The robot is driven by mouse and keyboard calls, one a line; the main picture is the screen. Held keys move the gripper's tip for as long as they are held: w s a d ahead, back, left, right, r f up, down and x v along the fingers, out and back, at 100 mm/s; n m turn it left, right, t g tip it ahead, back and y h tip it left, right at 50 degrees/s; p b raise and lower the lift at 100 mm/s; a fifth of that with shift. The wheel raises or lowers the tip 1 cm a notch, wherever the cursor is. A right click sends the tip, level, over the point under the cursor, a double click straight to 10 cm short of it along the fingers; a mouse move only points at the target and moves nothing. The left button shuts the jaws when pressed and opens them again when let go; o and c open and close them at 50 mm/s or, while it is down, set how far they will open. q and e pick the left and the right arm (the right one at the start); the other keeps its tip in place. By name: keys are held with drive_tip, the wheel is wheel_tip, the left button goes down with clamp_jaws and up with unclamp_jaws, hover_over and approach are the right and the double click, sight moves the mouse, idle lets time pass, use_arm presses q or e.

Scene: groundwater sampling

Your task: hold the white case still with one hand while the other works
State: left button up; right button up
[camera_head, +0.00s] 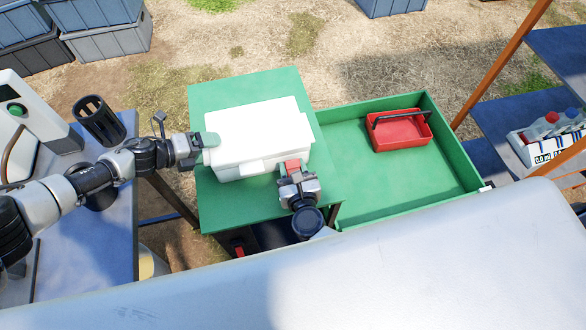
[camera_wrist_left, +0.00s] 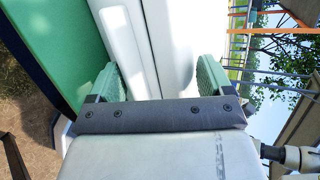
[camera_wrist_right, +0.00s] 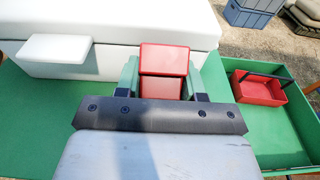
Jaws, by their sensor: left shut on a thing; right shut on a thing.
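The white case (camera_head: 250,130) sits lid down on the green table (camera_head: 235,85). My left gripper (camera_head: 208,140) is shut on the case's left end; in the left wrist view its pads (camera_wrist_left: 160,80) lie on either side of the white wall. On the case's front are a white latch (camera_head: 252,166) and, to its right, a red latch-like piece (camera_wrist_right: 163,60). My right gripper (camera_head: 291,166) is shut on this red piece, its green pads on both sides in the right wrist view. I cannot tell whether the piece is fastened.
A green tray (camera_head: 440,180) adjoins the table on the right and holds a red carrier (camera_head: 400,133) with a dark handle. A blue table (camera_head: 110,240) with a dark slotted cup (camera_head: 98,120) stands left. Bottles (camera_head: 550,120) stand on a shelf at far right.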

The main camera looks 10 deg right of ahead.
drive_tip(key=shift+a+g, duration=0.1)
drive_tip(key=shift+g, duration=0.4)
drive_tip(key=o, duration=0.9)
drive_tip(key=v, duration=1.2)
drive_tip(key=shift+s, duration=0.1)
